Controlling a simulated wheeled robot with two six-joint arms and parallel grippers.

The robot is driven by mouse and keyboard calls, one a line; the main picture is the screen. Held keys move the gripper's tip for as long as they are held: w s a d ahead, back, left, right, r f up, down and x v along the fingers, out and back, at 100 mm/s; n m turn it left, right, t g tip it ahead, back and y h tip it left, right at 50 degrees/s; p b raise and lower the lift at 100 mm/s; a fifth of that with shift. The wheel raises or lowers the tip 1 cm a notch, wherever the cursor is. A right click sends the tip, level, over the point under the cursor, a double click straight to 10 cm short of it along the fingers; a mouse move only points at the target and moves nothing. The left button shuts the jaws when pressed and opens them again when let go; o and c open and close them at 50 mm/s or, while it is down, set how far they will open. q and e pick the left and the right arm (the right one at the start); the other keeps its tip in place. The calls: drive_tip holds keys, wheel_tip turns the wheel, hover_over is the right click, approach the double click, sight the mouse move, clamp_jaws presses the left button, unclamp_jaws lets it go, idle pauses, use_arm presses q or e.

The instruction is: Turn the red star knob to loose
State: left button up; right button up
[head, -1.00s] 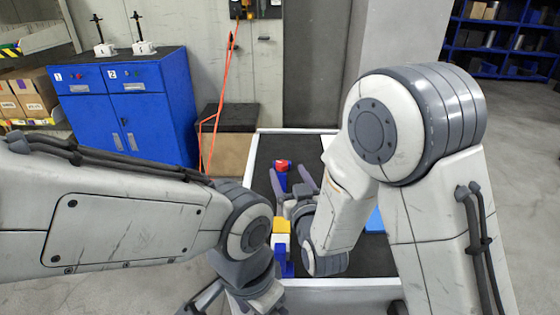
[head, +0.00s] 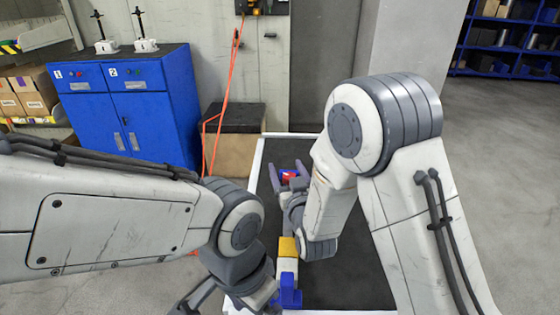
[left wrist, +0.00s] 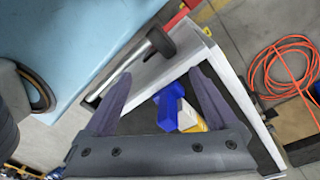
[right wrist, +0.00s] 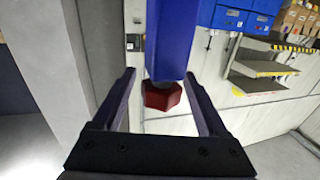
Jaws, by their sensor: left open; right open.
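The red star knob (head: 288,174) shows at the far part of the dark table, against a blue body. In the right wrist view the dark red knob (right wrist: 162,96) sits at the end of the blue body (right wrist: 171,40), between my right gripper's fingers, with gaps visible on both sides. My right gripper (head: 289,181) is open around or just short of the knob; I cannot tell its exact depth. My left gripper (left wrist: 158,85) is open and empty. In the head view its arm hides part of it at the lower left.
A blue, white and yellow device (head: 288,270) stands on the near part of the table (head: 345,280). A blue cabinet (head: 130,115) stands at the left with two small jacks on top. An orange cord (head: 225,85) hangs behind the table.

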drive_tip(key=shift+w, duration=0.25)
clamp_jaws()
drive_tip(key=shift+f, duration=0.1)
